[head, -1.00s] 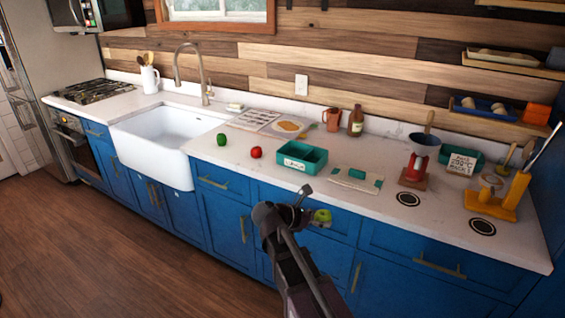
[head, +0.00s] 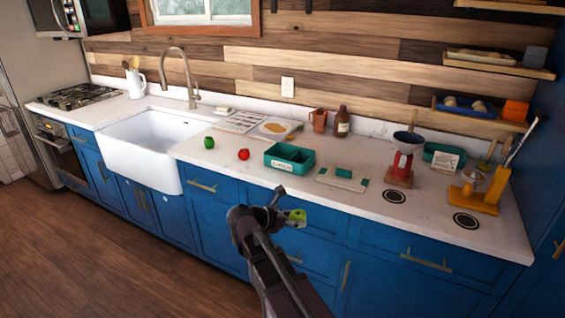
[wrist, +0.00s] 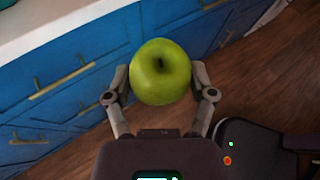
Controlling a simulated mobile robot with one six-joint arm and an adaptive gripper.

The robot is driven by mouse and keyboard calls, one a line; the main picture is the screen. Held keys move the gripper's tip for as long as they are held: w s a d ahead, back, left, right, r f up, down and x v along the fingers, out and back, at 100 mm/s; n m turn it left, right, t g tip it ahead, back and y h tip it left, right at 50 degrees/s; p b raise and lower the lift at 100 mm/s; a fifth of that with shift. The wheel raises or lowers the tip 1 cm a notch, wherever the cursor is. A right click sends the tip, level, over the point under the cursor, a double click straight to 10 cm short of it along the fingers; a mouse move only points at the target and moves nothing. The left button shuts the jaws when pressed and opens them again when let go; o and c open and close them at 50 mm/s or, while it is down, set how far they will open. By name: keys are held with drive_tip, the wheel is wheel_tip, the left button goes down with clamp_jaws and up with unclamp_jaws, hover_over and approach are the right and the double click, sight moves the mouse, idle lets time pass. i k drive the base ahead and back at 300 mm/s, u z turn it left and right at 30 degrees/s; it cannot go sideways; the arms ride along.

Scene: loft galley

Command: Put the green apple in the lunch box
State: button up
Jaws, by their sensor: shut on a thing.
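My gripper (wrist: 161,95) is shut on the green apple (wrist: 160,72), which sits between its two fingers in the wrist view. In the head view the green apple (head: 297,217) shows at the end of my arm, in front of the blue cabinet fronts and off the counter. The lunch box (head: 268,163) is an open teal box with a white label on its front. It stands on the counter near the front edge, beyond my gripper. Its inside shows two compartments and no food that I can see.
A green pepper (head: 209,143) and a red tomato or apple (head: 243,154) lie left of the lunch box. A flat pale item with teal parts (head: 341,179) lies to its right. The counter edge lies between my gripper and the box.

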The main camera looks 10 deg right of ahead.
sight(278, 164)
drive_tip(key=u, duration=0.05)
drive_tip(key=i, duration=1)
drive_tip(key=z, duration=0.05)
